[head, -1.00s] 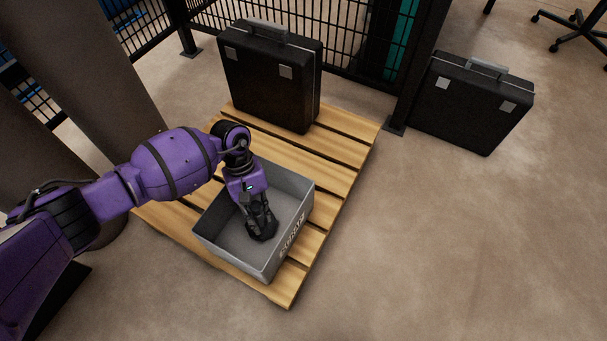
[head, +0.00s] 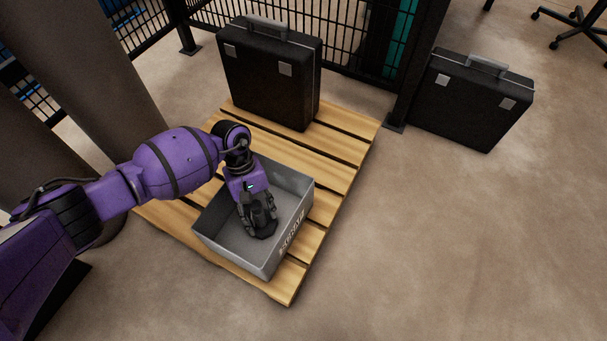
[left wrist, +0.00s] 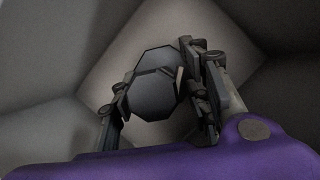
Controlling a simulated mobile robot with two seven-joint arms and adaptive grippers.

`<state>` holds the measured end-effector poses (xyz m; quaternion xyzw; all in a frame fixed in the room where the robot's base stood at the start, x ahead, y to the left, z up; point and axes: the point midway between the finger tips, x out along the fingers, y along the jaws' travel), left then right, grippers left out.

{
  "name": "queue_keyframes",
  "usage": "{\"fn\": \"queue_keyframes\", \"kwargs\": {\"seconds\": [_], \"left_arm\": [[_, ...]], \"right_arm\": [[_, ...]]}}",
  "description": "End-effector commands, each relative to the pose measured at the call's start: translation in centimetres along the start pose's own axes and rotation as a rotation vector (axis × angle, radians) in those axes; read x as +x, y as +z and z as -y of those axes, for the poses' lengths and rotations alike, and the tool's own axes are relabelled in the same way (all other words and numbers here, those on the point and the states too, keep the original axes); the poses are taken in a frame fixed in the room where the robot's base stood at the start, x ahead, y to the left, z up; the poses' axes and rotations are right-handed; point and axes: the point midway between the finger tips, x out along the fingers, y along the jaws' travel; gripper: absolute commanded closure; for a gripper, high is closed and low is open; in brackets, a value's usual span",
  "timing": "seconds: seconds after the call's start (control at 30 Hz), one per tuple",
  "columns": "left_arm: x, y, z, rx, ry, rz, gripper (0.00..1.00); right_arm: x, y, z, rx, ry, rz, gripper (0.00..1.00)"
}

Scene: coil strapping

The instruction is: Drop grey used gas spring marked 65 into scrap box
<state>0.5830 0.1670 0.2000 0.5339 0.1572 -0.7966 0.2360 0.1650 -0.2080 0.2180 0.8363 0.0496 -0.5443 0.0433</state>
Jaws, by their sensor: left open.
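The grey scrap box (head: 213,240), with lettering on its front right wall, stands on the wooden pallet. My left gripper (head: 257,228) reaches down inside it with its fingers spread. A dark grey, round-ended part, apparently the gas spring (left wrist: 155,93), sits between the open fingers in the left wrist view. There its end faces the camera, with the box's inner walls around it. I cannot read a 65 on it, and I cannot tell whether it touches a finger or rests on the box floor. My right gripper is not in view.
A black case (head: 268,80) stands at the back of the pallet (head: 340,150), behind the box. Another black case (head: 470,102) stands on the floor at right. A dark mesh fence (head: 345,45) runs behind.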

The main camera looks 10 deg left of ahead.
Motion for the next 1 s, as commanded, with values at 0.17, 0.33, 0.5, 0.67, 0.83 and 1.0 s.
{"fn": "queue_keyframes", "kwargs": {"seconds": [0.17,0.33,0.5,0.67,0.83,1.0], "left_arm": [[-0.1,0.0,0.1,-0.001,-0.002,0.0,0.57],[-2.3,-0.1,0.1,0.001,0.0,-0.003,0.57],[-6.0,-0.1,0.1,0.0,-0.001,-0.004,0.57],[-9.2,-0.1,0.1,-0.001,0.0,-0.002,0.57],[-11.3,0.0,0.1,-0.001,-0.001,0.0,0.57],[-12.0,0.0,0.1,-0.001,-0.001,0.0,0.57]], "right_arm": [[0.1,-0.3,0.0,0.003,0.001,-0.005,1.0],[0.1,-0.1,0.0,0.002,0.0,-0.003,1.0],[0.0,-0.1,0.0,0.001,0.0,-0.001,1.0],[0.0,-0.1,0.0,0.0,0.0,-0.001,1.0],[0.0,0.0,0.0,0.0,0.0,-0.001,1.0],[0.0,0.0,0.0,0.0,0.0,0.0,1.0]]}}
